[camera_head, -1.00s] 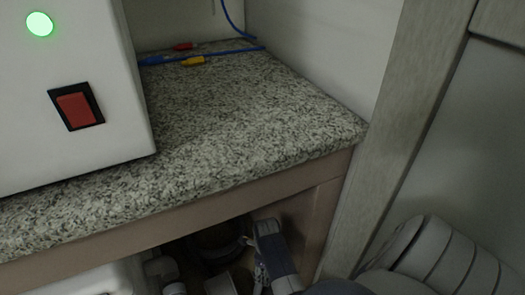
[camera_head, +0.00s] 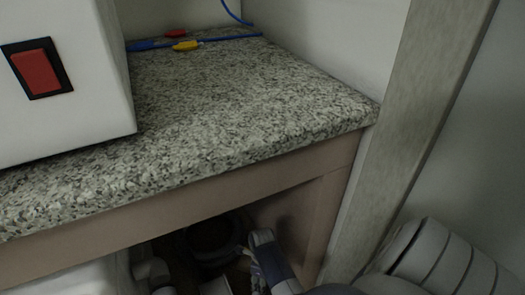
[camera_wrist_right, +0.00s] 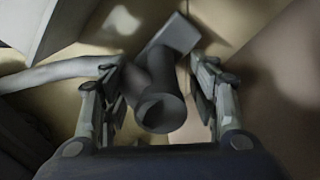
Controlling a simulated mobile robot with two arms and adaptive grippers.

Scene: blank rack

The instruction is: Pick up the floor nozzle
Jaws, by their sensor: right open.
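In the right wrist view the floor nozzle (camera_wrist_right: 160,105) is a dark grey piece with a round open pipe end facing the camera and a flatter head behind it. My right gripper (camera_wrist_right: 157,75) is open, with one finger on each side of the nozzle's pipe. I cannot tell whether either finger touches it. In the head view my right gripper (camera_head: 262,248) reaches into the dark space under the counter. The nozzle cannot be made out clearly there. My left gripper is not in view.
A speckled stone counter (camera_head: 230,120) overhangs the gripper, with a wooden side panel (camera_head: 325,215) close at its right. A white box with a red switch (camera_head: 38,72) stands on the counter. A pale hose-like tube (camera_wrist_right: 60,72) lies left of the nozzle.

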